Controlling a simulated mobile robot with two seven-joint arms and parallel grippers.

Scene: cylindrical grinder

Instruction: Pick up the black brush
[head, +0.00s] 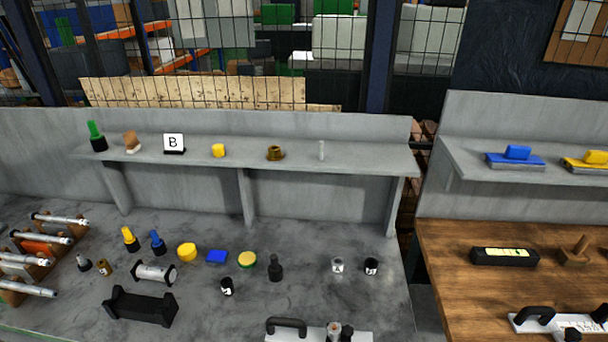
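A small black object with a narrow upright top and a wider base, the likely black brush (275,268), stands on the grey bench. Neither of my grippers shows in the head view.
A small black pot (227,287) stands to its front left. Two small pots (338,265) stand to its right. A handled plate (278,337) lies at the front edge. A black V-shaped block (140,307) stands front left. A raised shelf (360,157) runs behind.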

